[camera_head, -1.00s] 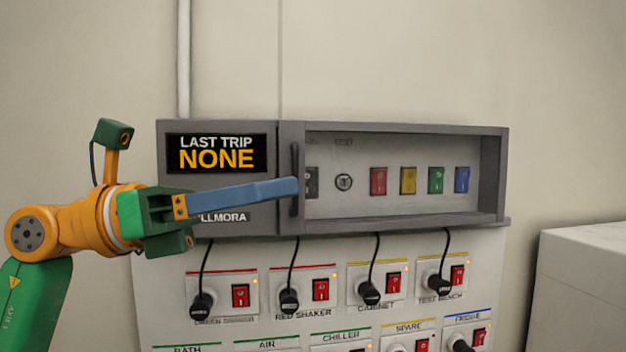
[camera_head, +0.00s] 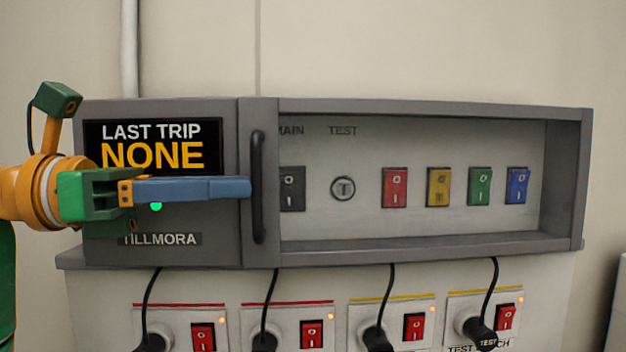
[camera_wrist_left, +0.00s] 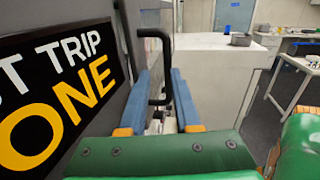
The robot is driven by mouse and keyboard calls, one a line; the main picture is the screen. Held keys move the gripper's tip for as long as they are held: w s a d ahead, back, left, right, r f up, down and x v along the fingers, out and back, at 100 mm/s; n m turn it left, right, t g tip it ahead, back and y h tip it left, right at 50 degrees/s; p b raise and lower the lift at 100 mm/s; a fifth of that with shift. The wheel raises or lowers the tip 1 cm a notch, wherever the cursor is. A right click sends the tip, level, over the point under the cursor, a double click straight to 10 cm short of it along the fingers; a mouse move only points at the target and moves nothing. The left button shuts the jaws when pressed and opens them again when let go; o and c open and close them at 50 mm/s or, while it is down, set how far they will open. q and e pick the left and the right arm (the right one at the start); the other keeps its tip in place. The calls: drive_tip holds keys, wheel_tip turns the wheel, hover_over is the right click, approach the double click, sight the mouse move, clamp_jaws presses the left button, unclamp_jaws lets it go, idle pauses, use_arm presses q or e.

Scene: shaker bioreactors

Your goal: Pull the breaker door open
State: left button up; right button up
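The breaker door (camera_head: 430,110) is a grey frame around a see-through window on the right of the grey breaker box, and it looks closed. Its black vertical handle (camera_head: 258,187) is on the door's left edge. My left gripper (camera_head: 250,187) has long blue fingers pointing right, their tips just left of the handle in the head view. In the left wrist view the two fingers (camera_wrist_left: 162,78) are apart, and the handle (camera_wrist_left: 167,65) shows in the gap between them. I cannot tell whether the fingers touch it. My right gripper is not in view.
A "LAST TRIP NONE" display (camera_head: 152,146) is on the box left of the door, close beside my left gripper. Behind the window are a key switch (camera_head: 343,188) and several coloured switches. Plugs and red switches (camera_head: 311,334) line the panel below. A white cabinet (camera_wrist_left: 215,65) stands beyond.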

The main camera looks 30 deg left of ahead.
sight(284, 182)
use_arm(q)
drive_tip(key=x, duration=0.4)
drive_tip(key=s+d+x, duration=0.1)
drive_tip(key=x, duration=0.1)
drive_tip(key=shift+w+d+r+p, duration=0.15)
drive_tip(key=shift+w+r+p, duration=0.1)
drive_tip(key=shift+p, duration=0.15)
drive_tip(key=shift+w+d+f, duration=0.1)
drive_tip(key=shift+w+d, duration=0.1)
drive_tip(key=shift+w, duration=0.1)
drive_tip(key=shift+s+a, duration=0.2)
drive_tip(key=shift+a, duration=0.1)
drive_tip(key=shift+s+a, duration=0.15)
drive_tip(key=shift+s, duration=0.05)
clamp_jaws()
